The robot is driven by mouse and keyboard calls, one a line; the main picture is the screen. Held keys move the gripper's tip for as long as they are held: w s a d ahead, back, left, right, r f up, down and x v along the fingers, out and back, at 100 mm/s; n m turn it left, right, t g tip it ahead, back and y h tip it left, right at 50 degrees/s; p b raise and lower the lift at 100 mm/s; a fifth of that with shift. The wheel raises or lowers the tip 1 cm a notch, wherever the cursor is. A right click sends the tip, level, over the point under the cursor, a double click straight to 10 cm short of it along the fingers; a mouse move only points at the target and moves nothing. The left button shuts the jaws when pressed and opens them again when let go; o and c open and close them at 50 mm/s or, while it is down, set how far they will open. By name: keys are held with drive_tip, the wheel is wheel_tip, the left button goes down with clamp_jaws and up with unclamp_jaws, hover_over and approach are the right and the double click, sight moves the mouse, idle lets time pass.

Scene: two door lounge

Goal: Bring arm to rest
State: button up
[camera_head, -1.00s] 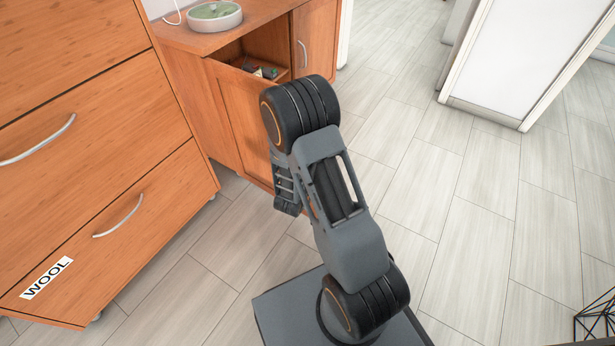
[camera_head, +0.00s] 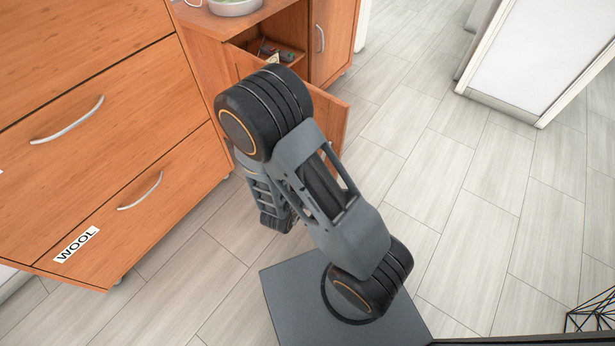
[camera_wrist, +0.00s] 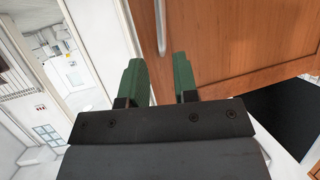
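My arm stands folded on its dark base in the head view, with its upper joint raised and a link hanging down on the left. The head view does not clearly show my gripper. In the wrist view my gripper (camera_wrist: 158,76) has two green fingers with a clear gap between them and nothing held. A wooden panel (camera_wrist: 225,45) with an upright metal handle (camera_wrist: 160,28) lies beyond the fingertips. I cannot tell whether the right finger touches it.
A wooden drawer unit (camera_head: 85,110) labelled WOOL stands at left. Behind my arm, a wooden cabinet (camera_head: 330,50) has an open compartment with small items (camera_head: 272,50) and a bowl (camera_head: 235,6) on top. A white partition (camera_head: 530,65) stands at upper right.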

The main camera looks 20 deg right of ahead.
idle(0.5)
drive_tip(key=s+a+f+n+g+y+p, duration=0.1)
drive_tip(key=s+a+f+n+g+y, duration=0.15)
drive_tip(key=a+f+y, duration=0.45)
drive_tip(key=s+a+r+n+g+y+p, duration=0.1)
drive_tip(key=a+r+n+g+y+p, duration=0.2)
drive_tip(key=r, duration=0.4)
drive_tip(key=s+a+r+n+g+y+p, duration=0.15)
drive_tip(key=a+r+p, duration=0.25)
drive_tip(key=r, duration=0.4)
drive_tip(key=s+d+r+n+p, duration=0.1)
drive_tip(key=d+r+p, duration=0.3)
drive_tip(key=r, duration=0.9)
drive_tip(key=s+d+r+n+t+h+p, duration=0.1)
drive_tip(key=d+r+p, duration=0.3)
drive_tip(key=r+p, duration=0.5)
drive_tip(key=d+r+n+p, duration=0.1)
drive_tip(key=d+r+p, duration=0.3)
drive_tip(key=r, duration=1.4)
drive_tip(key=p, duration=0.2)
drive_tip(key=shift+s+d+r+p, duration=0.15)
drive_tip(key=shift+s+d+p, duration=0.05)
drive_tip(key=shift+s+p, duration=0.2)
